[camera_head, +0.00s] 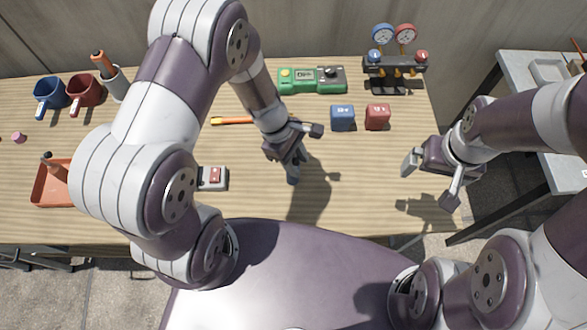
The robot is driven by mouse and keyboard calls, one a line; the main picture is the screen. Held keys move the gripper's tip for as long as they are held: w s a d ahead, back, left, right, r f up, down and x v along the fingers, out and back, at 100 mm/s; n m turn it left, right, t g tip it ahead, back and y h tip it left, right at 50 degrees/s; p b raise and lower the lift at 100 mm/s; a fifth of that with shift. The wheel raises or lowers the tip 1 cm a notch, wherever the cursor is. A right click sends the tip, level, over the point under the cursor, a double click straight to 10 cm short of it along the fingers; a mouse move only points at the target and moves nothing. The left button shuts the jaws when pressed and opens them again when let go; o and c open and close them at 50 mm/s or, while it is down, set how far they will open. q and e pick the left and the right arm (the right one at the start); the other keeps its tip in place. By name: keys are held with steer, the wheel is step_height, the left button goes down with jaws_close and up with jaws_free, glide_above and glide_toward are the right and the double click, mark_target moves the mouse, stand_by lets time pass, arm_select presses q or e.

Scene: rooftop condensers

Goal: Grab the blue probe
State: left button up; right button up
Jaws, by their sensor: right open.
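A small blue box-shaped piece (342,117) with a pale label stands on the table, right of the middle; it may be the blue probe. A similar red piece (377,116) stands just right of it. My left gripper (292,172) is over the table, left of and nearer than the blue piece, and apart from it. Its fingers point down and I cannot tell whether they are open. My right gripper (430,180) is open and empty over the table's right edge, nearer than both pieces.
A green device (312,80) and a gauge stand (394,64) with blue and red dials are at the back. A blue cup (50,94), a red cup (86,90) and an orange tray (48,187) are at left. A small grey box (213,178) lies near the front.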

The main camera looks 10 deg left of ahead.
arm_select(q)
jaws_close()
